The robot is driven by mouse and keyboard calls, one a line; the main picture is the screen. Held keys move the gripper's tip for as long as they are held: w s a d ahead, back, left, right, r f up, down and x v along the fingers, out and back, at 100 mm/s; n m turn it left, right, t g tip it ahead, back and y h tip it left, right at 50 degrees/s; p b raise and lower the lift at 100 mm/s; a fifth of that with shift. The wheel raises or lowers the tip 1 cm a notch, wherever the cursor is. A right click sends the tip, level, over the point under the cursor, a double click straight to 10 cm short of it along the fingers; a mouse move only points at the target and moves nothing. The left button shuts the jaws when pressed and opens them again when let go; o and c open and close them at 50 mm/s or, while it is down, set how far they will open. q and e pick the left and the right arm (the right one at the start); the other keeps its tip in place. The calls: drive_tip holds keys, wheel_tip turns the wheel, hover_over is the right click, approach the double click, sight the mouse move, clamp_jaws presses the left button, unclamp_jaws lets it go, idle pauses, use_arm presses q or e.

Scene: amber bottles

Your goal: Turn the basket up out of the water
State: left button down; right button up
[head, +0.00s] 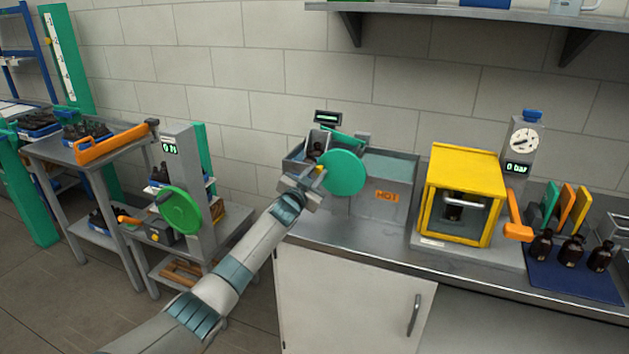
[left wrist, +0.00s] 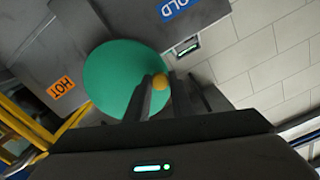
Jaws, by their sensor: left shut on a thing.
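My left gripper (head: 310,181) is at the front of the metal water bath (head: 393,197), shut on the yellow knob (head: 320,169) of the green disc wheel (head: 344,173). The left wrist view shows the knob (left wrist: 159,82) between the fingers, near the edge of the green disc (left wrist: 112,80). Behind the wheel, the basket (head: 327,135) shows in part above the left side of the bath, with dark bottles in it. The wheel and gripper hide much of it. Water (head: 388,165) shows in the right side, marked HOT. My right gripper is not in view.
A yellow-framed box (head: 465,190) with an orange lever (head: 515,216) stands right of the bath. Brown bottles (head: 571,251) stand on a blue mat (head: 570,281) at the right. A stand with another green wheel (head: 180,211) is at the left. Bare counter lies before the bath.

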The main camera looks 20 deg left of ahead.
sight(341, 156)
use_arm(q)
drive_tip(key=shift+d+r+m+p, duration=0.25)
drive_tip(key=shift+r+m, duration=0.45)
drive_tip(key=shift+m, duration=0.4)
drive_tip(key=shift+d+r+m+p, duration=0.1)
drive_tip(key=shift+d+r+m, duration=0.15)
drive_tip(key=shift+r+m, duration=0.65)
drive_tip(key=shift+d+r+m+p, duration=0.25)
drive_tip(key=shift+d+m, duration=0.1)
drive_tip(key=shift+m, duration=0.5)
drive_tip(key=shift+d+r+m+p, duration=0.1)
drive_tip(key=shift+d+r+m, duration=0.15)
drive_tip(key=shift+m, duration=0.65)
drive_tip(key=shift+d+r+m+p, duration=0.2)
drive_tip(key=shift+d+m, duration=0.2)
drive_tip(key=shift+m, duration=0.45)
drive_tip(key=shift+d+r+m+p, duration=0.15)
drive_tip(key=shift+d+m, duration=0.25)
drive_tip(key=shift+m, duration=0.3)
drive_tip(key=shift+d+r+m+p, duration=0.15)
drive_tip(key=shift+d+m, duration=0.25)
drive_tip(key=shift+m, duration=0.3)
drive_tip(key=shift+s+d+r+m+p, duration=0.15)
drive_tip(key=shift+d+m, duration=0.25)
drive_tip(key=shift+m, duration=0.25)
drive_tip(key=shift+w+d+f+m+p, duration=0.15)
drive_tip(key=shift+d+m, duration=0.2)
drive_tip(key=shift+m, duration=0.3)
drive_tip(key=shift+s+d, duration=0.1)
